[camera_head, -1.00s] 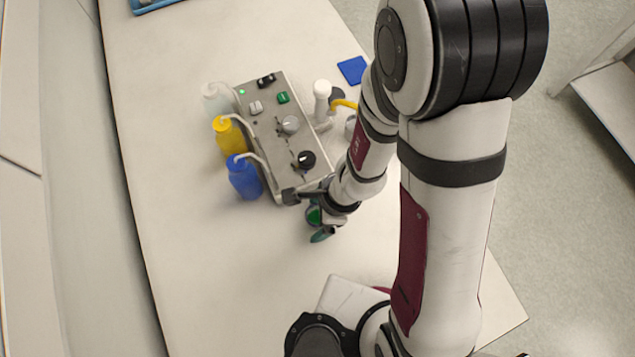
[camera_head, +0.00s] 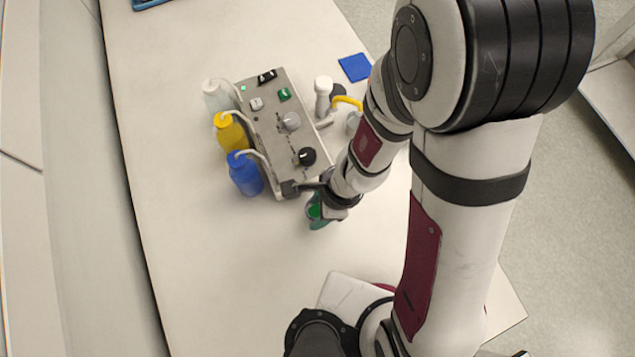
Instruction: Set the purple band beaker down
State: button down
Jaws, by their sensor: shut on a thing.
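My gripper (camera_head: 318,212) is just in front of the near end of the grey control panel, low over the white table. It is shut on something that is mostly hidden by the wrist. A green and teal patch shows at the fingers. I cannot make out a purple band on it, so I cannot confirm that it is the purple band beaker. I cannot tell whether it touches the table.
The grey panel (camera_head: 262,128) has knobs and switches. Blue (camera_head: 245,176), yellow (camera_head: 230,134) and clear (camera_head: 217,98) bottles stand along its left. A white-topped device (camera_head: 323,95) and blue square (camera_head: 354,67) are right. The table's (camera_head: 215,270) front left is clear.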

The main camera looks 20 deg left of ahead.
jog(key=w+r+n, duration=0.4)
jog(key=w+r, duration=0.2)
jog(key=r, duration=0.6)
jog(key=w+d+r+n+g+h, duration=0.1)
jog(key=w+d+r+n, duration=0.2)
jog(key=w+d+r, duration=0.4)
jog(key=w+d+r+n+g+h, duration=0.15)
jog(key=w+d+r, duration=0.25)
jog(key=w+d, duration=0.5)
jog(key=w+a+f+m+t+y, duration=0.3)
jog(key=w+f+m, duration=0.2)
jog(key=w+m, duration=0.35)
jog(key=m+t+h, duration=0.1)
jog(key=m+t, duration=0.2)
jog(key=m, duration=1.1)
send_over(356, 64)
jog(key=d, duration=0.1)
jog(key=f, duration=1.4)
jog(key=shift+s+f, duration=0.35)
jog(key=shift+a+f, duration=0.15)
jog(key=shift+f, duration=1.95)
jog(key=shift+f, duration=0.1)
